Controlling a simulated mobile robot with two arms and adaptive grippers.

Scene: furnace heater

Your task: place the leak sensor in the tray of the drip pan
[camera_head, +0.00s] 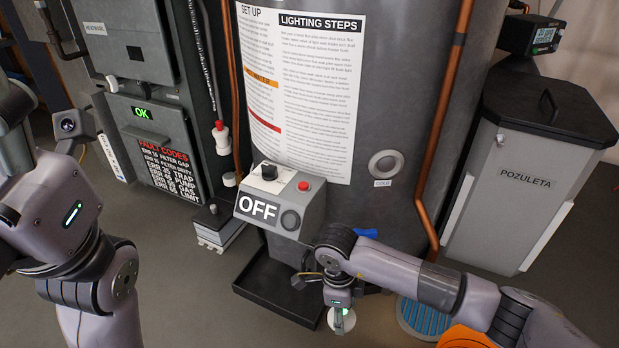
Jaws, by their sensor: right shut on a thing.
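My right gripper (340,312) points down at the front right of the drip pan. It is shut on the leak sensor (341,322), a small white round disc with a green part, mostly covered by the gripper from above. The drip pan (272,294) is a black, low-rimmed tray on the floor under the grey heater tank. The sensor appears by the pan's right front edge; its height above the floor or pan cannot be told. My left arm stands at the left, and its gripper fingers do not show.
A control box reading OFF (270,206) sits on the heater tank (400,120) above the pan. A blue-grey round grate (425,318) lies right of the pan. A grey bin (525,170) stands at right. A fault-codes cabinet (155,110) stands at left. Floor before the pan is clear.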

